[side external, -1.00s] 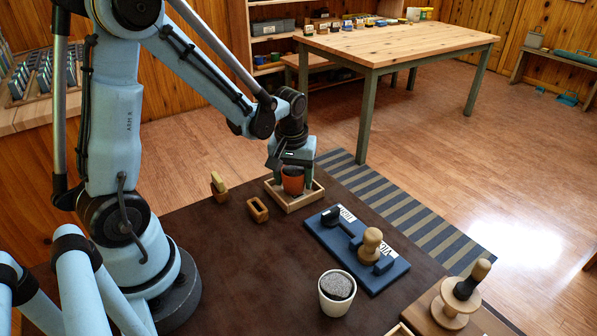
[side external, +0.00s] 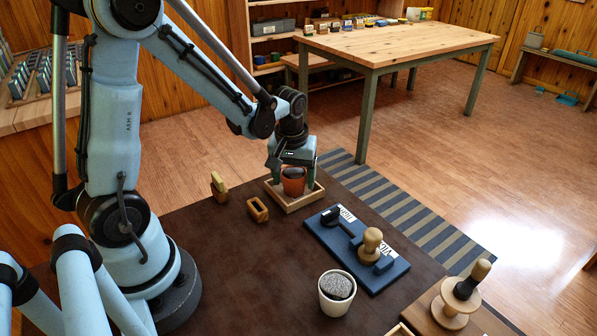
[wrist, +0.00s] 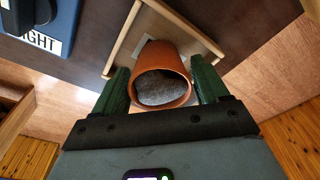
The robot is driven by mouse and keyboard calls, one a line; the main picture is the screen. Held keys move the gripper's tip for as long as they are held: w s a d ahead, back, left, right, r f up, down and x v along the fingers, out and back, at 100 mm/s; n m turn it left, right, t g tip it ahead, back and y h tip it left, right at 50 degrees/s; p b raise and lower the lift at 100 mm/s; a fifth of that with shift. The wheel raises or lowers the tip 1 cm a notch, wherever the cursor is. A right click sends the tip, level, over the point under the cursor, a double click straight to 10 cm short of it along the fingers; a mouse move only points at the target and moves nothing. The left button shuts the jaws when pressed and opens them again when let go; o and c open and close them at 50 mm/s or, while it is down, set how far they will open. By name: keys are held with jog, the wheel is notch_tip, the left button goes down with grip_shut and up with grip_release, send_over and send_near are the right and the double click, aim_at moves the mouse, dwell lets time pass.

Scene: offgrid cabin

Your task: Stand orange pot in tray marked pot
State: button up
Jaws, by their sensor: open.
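The orange pot (side external: 293,187), with grey fill in its mouth, stands in a shallow light-wood tray (side external: 303,203) at the far edge of the dark table. It looks upright in the side view. In the wrist view the pot (wrist: 160,55) is within the tray (wrist: 196,34), over a pale patch whose marking I cannot read. My gripper (side external: 293,180) is open, its green fingers on either side of the pot. In the wrist view the fingers (wrist: 161,82) straddle the rim; a small gap shows on the right, and contact on the left is unclear.
A blue board (side external: 382,278) with stamp-like pieces lies right of the tray. Two small wooden pieces (side external: 218,186) (side external: 258,210) stand left of it. A white pot (side external: 337,290) and a wooden stand (side external: 455,297) are nearer. The table's middle is clear.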

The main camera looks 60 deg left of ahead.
aim_at(292, 178)
notch_tip(292, 178, up, 11)
jog(key=s+d, duration=0.1)
jog(key=s+d+r+m+t+h, duration=0.1)
jog(key=s+d+m+t, duration=0.4)
jog(key=d+m, duration=0.3)
jog(key=shift+d+m+t, duration=0.3)
jog(key=shift+m+t, duration=0.1)
jog(key=shift+t, duration=0.2)
